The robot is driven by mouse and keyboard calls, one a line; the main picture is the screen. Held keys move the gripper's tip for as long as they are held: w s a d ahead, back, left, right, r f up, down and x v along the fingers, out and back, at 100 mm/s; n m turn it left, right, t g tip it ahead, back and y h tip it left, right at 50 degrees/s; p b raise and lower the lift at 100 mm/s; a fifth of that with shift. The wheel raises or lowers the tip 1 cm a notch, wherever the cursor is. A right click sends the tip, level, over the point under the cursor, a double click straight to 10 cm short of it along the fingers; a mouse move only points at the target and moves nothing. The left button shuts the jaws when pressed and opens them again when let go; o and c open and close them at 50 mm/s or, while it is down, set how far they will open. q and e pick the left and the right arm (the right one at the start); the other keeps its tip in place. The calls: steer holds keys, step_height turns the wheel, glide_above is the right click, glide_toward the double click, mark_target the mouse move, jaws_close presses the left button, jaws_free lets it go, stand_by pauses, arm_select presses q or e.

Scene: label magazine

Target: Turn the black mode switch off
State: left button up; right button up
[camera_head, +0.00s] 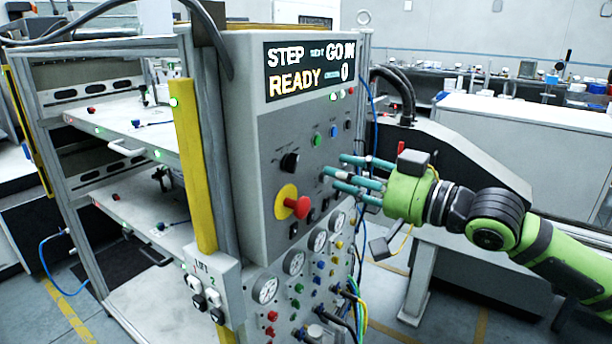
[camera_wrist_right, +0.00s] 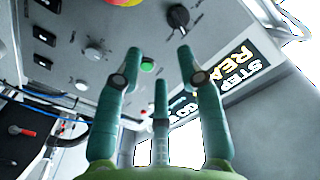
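The black mode switch (camera_head: 289,162) is a round knob on the grey control panel (camera_head: 262,131), left of my right gripper and above the red stop button. It also shows at the top of the right wrist view (camera_wrist_right: 179,17), just beyond one fingertip and apart from it. My right gripper (camera_head: 336,173) points at the panel from the right; its teal fingers are spread with nothing between them. The fingers also show spread in the right wrist view (camera_wrist_right: 159,62), with a green button (camera_wrist_right: 148,65) beyond them. Whether a fingertip touches the panel is unclear. My left gripper is in no view.
A red stop button on a yellow base (camera_head: 298,207) sticks out below the switch. Gauges (camera_head: 294,262) and cables fill the lower panel. A yellow post (camera_head: 193,165) stands left.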

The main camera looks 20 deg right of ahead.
mark_target(291, 162)
steer(key=w+a+p, duration=0.1)
steer(key=a, duration=0.1)
steer(key=w+a+p, duration=0.1)
steer(key=a, duration=0.1)
steer(key=w+a+p, duration=0.1)
steer(key=w+a, duration=0.1)
steer(key=shift+r, duration=0.35)
steer(key=shift+d, duration=0.1)
steer(key=shift+s, duration=0.1)
jaws_close()
